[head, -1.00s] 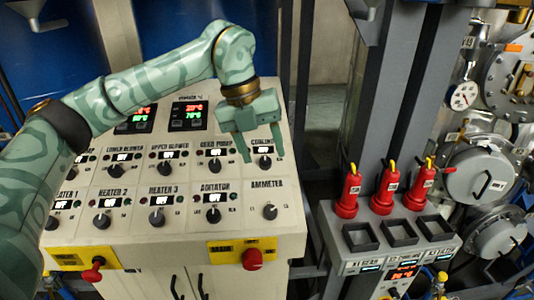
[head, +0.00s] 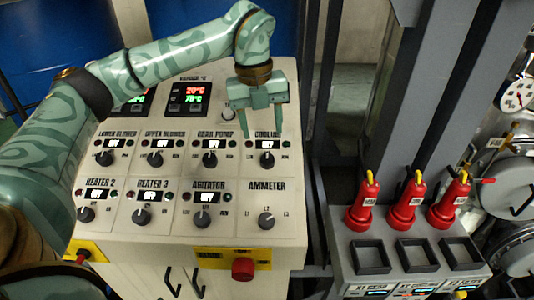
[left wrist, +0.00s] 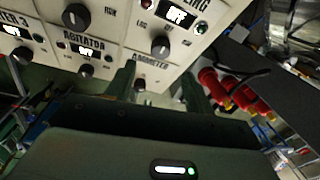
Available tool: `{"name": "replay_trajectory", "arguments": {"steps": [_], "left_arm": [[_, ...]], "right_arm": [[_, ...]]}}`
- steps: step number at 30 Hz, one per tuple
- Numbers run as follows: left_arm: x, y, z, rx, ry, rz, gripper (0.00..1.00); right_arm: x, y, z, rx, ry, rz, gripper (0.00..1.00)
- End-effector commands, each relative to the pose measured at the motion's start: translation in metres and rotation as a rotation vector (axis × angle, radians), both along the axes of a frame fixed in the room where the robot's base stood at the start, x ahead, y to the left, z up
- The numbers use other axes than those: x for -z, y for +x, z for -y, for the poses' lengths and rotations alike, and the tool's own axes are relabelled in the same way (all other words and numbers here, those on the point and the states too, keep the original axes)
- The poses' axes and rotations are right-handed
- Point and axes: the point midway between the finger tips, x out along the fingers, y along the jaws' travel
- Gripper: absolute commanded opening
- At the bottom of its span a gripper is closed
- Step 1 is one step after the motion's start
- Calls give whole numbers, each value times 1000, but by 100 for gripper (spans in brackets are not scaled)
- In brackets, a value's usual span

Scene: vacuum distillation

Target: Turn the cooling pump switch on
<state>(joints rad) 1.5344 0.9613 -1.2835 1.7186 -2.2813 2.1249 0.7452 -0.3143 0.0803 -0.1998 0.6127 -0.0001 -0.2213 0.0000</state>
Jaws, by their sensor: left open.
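The cooling pump switch (head: 267,159) is a black rotary knob under the label "COOLING" at the right end of the panel's upper knob row. A small lit display sits above it. In the left wrist view the knob (left wrist: 160,46) shows near the top, and its display (left wrist: 180,18) appears to read OFF. My left gripper (head: 263,134) is open and empty, fingers pointing down, over the label and display area just above the knob in the picture. Its fingers (left wrist: 160,88) also show in the left wrist view. Contact with the panel is not visible. My right gripper is out of view.
The sloped beige panel (head: 236,230) carries several similar knobs, including the gear pump knob (head: 210,160) to the left and the ammeter knob (head: 266,221) below. A red button (head: 243,269) is on its front. Red handles (head: 405,205) stand in a grey rack at right.

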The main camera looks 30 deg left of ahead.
Motion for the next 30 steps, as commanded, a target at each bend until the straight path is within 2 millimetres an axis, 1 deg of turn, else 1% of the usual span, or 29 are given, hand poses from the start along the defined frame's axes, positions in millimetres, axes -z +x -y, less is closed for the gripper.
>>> {"name": "replay_trajectory", "arguments": {"steps": [1,3,6,9,12,15,23,26,27,28,30], "left_arm": [[15,0,1,1,0,-6,53],[32,1,2,1,0,-6,53],[52,3,4,0,0,-4,53],[67,4,6,0,-1,-2,53],[77,5,6,0,-1,-1,53],[82,6,7,0,0,0,53],[84,6,7,0,-1,1,53],[84,6,7,0,-1,1,28],[84,6,7,0,-1,1,17],[84,6,7,0,-1,1,9],[84,6,7,0,-1,1,9]], "right_arm": [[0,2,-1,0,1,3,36],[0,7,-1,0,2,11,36],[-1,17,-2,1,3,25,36],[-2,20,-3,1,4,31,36],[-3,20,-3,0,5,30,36],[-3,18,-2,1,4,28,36],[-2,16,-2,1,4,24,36],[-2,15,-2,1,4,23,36],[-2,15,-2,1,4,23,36],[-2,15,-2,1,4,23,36],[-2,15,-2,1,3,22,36]]}}
